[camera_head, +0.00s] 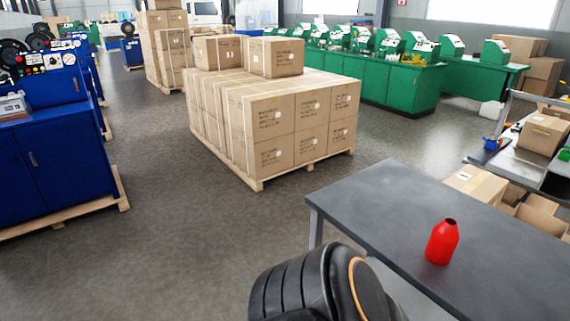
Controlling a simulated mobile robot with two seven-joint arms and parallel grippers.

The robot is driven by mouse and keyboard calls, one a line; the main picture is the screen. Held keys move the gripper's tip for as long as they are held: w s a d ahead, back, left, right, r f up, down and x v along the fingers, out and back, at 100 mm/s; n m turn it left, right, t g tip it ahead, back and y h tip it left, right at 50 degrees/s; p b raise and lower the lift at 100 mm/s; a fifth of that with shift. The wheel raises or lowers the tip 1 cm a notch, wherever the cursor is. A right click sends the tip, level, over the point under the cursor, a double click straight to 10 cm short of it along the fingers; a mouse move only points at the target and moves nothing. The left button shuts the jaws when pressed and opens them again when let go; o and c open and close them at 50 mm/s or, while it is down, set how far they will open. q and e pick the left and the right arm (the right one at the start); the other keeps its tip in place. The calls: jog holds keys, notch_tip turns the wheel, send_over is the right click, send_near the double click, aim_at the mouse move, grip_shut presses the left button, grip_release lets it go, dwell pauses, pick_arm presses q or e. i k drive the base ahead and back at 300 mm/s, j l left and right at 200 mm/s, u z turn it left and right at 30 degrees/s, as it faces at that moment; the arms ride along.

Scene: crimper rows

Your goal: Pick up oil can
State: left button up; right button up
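A red can (442,242), with a dark opening at its narrow top, stands upright on a dark grey table (385,195) at the lower right. It is the only thing I see that could be the oil can. Nothing touches it. A black rounded part with an orange ring at the bottom centre, in front of the table's near edge, looks like a part of my own arm. Neither of my grippers shows, so I cannot see their fingers.
A pallet of cardboard boxes (290,125) stands beyond the table. Blue machine cabinets (60,150) are at the left, green workbenches (395,85) at the back. A bench with boxes (530,150) is at the right. The table around the can is clear.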

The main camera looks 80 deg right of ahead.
aim_at(444, 238)
jog(key=z, duration=3.75)
